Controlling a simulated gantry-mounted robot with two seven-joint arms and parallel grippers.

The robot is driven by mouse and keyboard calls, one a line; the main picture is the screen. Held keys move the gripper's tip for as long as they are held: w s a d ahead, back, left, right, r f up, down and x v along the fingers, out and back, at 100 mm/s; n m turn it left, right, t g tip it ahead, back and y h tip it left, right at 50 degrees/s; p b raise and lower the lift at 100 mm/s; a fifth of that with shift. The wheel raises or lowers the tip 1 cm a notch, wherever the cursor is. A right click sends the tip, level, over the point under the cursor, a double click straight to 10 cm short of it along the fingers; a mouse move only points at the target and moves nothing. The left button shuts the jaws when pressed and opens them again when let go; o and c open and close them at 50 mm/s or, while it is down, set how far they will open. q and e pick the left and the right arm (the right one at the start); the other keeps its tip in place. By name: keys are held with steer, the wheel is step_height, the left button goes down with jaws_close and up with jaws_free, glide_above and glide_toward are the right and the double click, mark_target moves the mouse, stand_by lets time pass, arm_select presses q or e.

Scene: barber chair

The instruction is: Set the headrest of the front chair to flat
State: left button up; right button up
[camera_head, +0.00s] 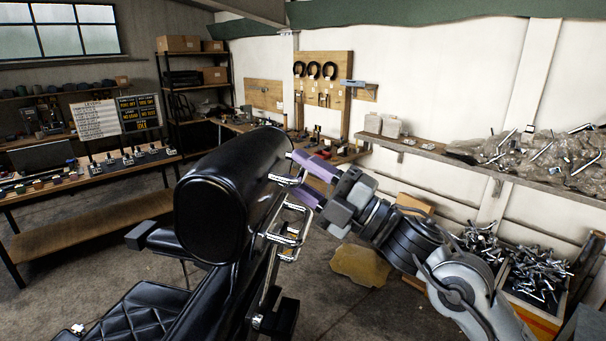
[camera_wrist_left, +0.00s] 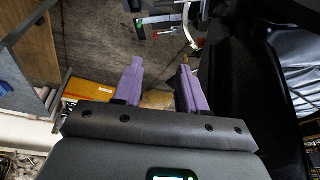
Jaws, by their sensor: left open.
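The front chair (camera_head: 150,315) is black and quilted, with a large black cylindrical headrest (camera_head: 212,205) at its top. Chrome bars and a bracket (camera_head: 284,238) run behind the headrest.
A bench with metal parts and a sign board (camera_head: 125,113) stands at the left. A wall shelf (camera_head: 450,165) runs along the right. A crate of metal pieces (camera_head: 535,280) is at the lower right. Bare floor (camera_head: 130,265) shows left of the chair.

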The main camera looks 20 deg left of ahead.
steer(key=shift+d, duration=0.1)
steer(key=b+v, duration=0.3)
steer(key=v, duration=0.7)
steer(key=shift+d+f+b, duration=0.25)
steer(key=shift+b, duration=0.1)
steer(key=shift+s+a, duration=0.1)
steer(key=shift+s, duration=0.1)
